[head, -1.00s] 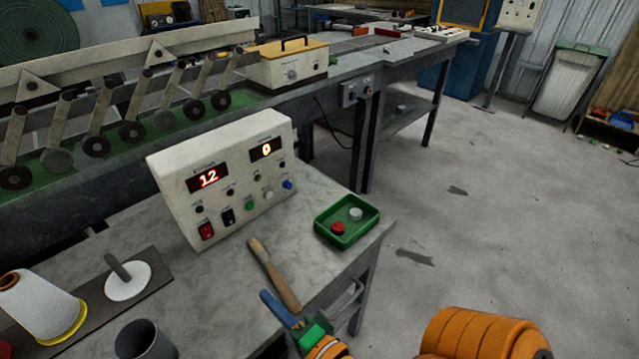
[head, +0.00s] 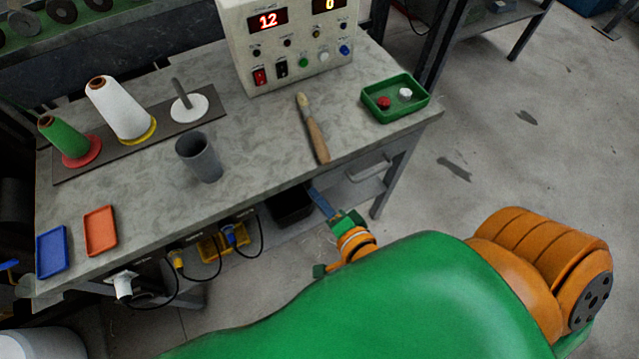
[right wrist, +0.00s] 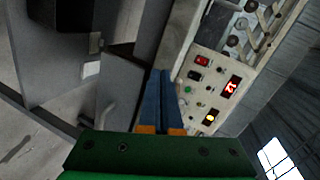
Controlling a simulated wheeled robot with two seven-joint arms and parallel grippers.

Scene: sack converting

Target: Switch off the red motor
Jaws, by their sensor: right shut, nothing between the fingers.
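The white control box (head: 300,45) stands at the back of the bench, with lit displays reading 12 and 0. Its red rocker switch (head: 261,76) sits low at the left, beside a black one (head: 282,69). I see nothing that is clearly a red motor. The box also shows in the right wrist view (right wrist: 212,92), with the red switch (right wrist: 202,61). My right gripper (head: 318,196) has its blue fingers shut and empty, off the bench's front edge and apart from the box. Its fingers (right wrist: 161,74) also show in the wrist view. My left gripper is not in view.
A wooden-handled brush (head: 317,140), a green tray (head: 395,113) with red and white caps, a grey cup (head: 198,158) and thread cones (head: 118,110) stand on the bench (head: 250,150). Plugs and cables (head: 228,236) hang along its front edge. Open floor is at the right.

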